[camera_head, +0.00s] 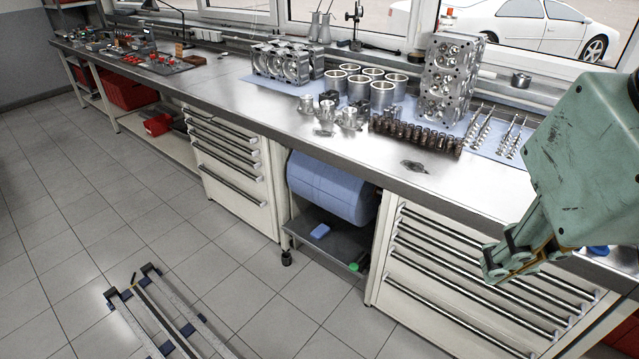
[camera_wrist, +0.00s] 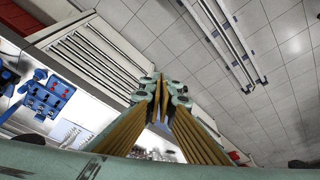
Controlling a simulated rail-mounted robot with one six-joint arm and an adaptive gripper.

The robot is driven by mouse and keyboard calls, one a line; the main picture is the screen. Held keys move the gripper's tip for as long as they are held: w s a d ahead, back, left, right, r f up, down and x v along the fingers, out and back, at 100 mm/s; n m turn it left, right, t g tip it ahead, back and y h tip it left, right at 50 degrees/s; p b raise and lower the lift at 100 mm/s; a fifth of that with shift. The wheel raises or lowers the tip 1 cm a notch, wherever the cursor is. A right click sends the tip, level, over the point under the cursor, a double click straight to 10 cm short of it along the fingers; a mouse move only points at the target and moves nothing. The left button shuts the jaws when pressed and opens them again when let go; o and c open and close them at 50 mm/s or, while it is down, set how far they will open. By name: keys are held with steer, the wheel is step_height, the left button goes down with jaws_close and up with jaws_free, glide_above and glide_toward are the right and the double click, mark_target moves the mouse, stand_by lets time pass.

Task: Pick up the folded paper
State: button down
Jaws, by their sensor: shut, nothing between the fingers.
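My gripper (camera_head: 490,268) is at the right of the head view, in front of the drawers and below the bench edge. In the wrist view, my gripper (camera_wrist: 160,88) has its fingertips together, with nothing between them.
A large blue roll (camera_head: 328,188) lies above the low shelf (camera_head: 325,250), between two drawer cabinets. The bench carries cylinder liners (camera_head: 382,96), a cylinder head (camera_head: 450,80) and dark springs (camera_head: 415,136). A long metal frame (camera_head: 160,315) stands on the otherwise open floor.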

steer(key=c, duration=3.4)
jaws_free()
steer(key=o, duration=1.7)
steer(key=shift+w+a, duration=0.1)
